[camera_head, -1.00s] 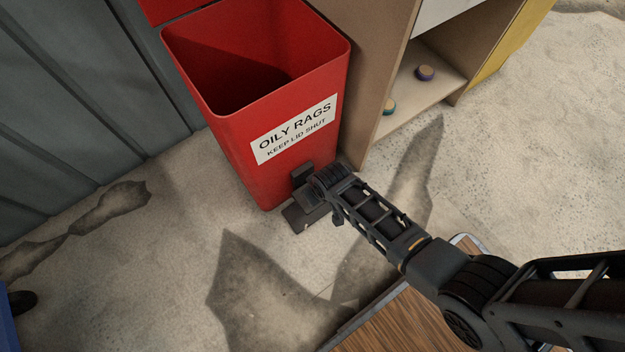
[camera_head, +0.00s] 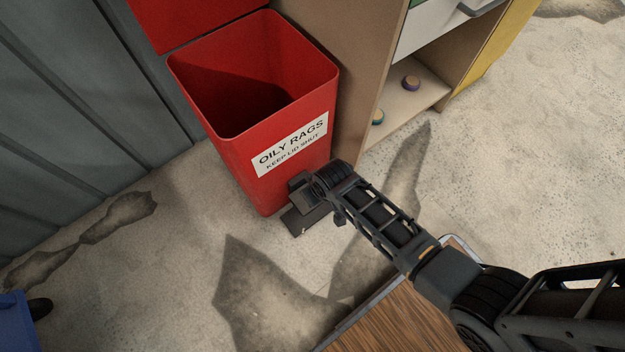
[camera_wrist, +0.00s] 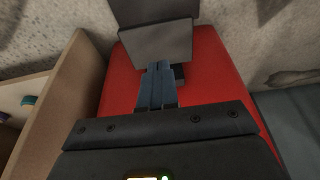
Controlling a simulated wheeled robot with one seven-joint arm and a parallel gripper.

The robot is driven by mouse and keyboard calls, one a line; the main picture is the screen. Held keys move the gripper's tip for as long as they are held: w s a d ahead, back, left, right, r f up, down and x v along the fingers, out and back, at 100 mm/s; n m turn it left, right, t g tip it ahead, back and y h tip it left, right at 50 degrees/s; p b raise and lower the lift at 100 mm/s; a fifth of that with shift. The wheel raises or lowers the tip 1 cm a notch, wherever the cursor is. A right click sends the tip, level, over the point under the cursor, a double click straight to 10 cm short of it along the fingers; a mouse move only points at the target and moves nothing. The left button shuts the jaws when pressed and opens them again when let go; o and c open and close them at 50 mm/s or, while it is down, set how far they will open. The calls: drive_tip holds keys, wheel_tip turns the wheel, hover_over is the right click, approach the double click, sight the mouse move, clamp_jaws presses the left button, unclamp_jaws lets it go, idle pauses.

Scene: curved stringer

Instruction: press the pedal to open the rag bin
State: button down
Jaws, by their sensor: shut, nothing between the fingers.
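The red rag bin (camera_head: 235,165) stands against the grey wall with an "OILY RAGS, KEEP LID SHUT" label on its front. Its red lid (camera_head: 185,20) is raised at the back, and the dark inside shows. The dark pedal (camera_head: 309,219) is at the foot of the bin's front. My gripper (camera_head: 303,198) is low at the pedal, partly hidden by my wrist. In the wrist view its shut, empty fingers (camera_wrist: 158,68) reach to the edge of the grey pedal plate (camera_wrist: 157,42). I cannot tell whether they press on it.
A wooden shelf unit (camera_head: 355,80) stands close at the bin's right, with small round rolls (camera_head: 410,82) on its low shelf. A wood-topped surface (camera_head: 395,320) is at the lower front. A blue object (camera_head: 18,320) is at lower left. Stained concrete floor lies clear around.

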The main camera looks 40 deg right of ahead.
drive_tip(key=shift+p+v, duration=0.55)
drive_tip(key=shift+v, duration=1.3)
drive_tip(key=s+r+t, duration=0.4)
drive_tip(key=s+r, duration=0.2)
drive_tip(key=s, duration=0.6)
drive_tip(key=s+r+t, duration=0.2)
drive_tip(key=s+r, duration=0.3)
drive_tip(key=r, duration=0.3)
drive_tip(key=s+r+t, duration=0.2)
drive_tip(key=s+r, duration=0.3)
drive_tip(key=r, duration=0.4)
drive_tip(key=s+r+t+p, duration=0.1)
drive_tip(key=s+r+p, duration=0.1)
drive_tip(key=r+p, duration=0.9)
drive_tip(key=s+r+t+p, duration=0.1)
drive_tip(key=r+p, duration=1)
drive_tip(key=r, duration=1.6)
drive_tip(key=shift+s+r+t, duration=0.25)
drive_tip(key=shift+s+t, duration=0.1)
drive_tip(key=shift+t, duration=0.35)
